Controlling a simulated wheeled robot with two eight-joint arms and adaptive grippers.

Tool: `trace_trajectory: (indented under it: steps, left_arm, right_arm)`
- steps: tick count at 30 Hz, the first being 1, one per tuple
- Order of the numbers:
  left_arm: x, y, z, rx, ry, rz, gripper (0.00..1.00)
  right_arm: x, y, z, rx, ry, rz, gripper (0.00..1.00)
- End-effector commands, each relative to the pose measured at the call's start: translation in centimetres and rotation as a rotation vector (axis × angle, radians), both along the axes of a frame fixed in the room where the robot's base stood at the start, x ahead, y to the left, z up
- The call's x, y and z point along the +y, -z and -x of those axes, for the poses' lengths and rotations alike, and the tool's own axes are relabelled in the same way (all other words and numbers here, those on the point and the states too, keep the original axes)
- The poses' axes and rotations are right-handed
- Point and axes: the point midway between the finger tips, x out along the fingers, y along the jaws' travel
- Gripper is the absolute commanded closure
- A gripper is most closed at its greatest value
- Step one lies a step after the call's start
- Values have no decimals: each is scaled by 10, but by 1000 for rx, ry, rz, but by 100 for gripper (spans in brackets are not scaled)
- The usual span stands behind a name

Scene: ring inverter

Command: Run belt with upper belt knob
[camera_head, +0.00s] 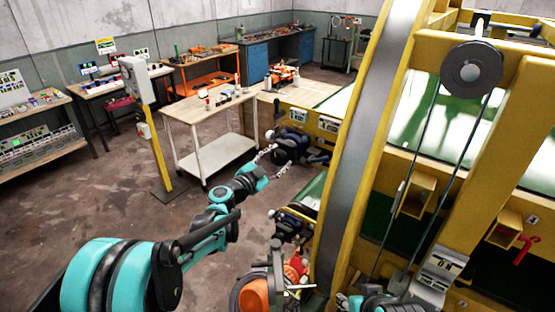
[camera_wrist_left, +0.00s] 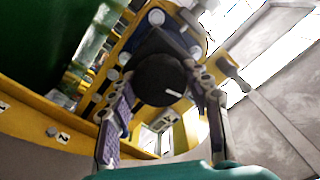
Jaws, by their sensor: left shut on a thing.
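A round black knob (camera_head: 284,151) sticks out from the side of the yellow machine; I take it for the upper belt knob. My left gripper (camera_head: 270,160) reaches it from the left, with its fingers on either side. In the left wrist view the knob's dark face (camera_wrist_left: 160,80) with a small white mark sits between the two purple-padded fingers (camera_wrist_left: 163,108), which are closed on its rim. A teal part of my right arm (camera_head: 372,301) shows at the bottom edge; its fingertips are not clear.
The machine's curved yellow and grey frame (camera_head: 375,110) rises right of the knob. An orange and grey part (camera_head: 255,294) sits low in front. Floor at left is clear.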

Motion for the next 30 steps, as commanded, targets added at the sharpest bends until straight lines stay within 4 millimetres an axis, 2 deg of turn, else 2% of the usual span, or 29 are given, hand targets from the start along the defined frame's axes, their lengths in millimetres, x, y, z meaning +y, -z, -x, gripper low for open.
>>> trace_trajectory:
  steps: [11, 30]
  left_arm:
    - [0, 1, 0, 126, 1, 174, 80]
    - [0, 1, 0, 482, 1, 663, 80]
  right_arm:
    - [0, 10, 0, 0, 0, 0, 60]
    - [0, 27, 0, 0, 0, 0, 60]
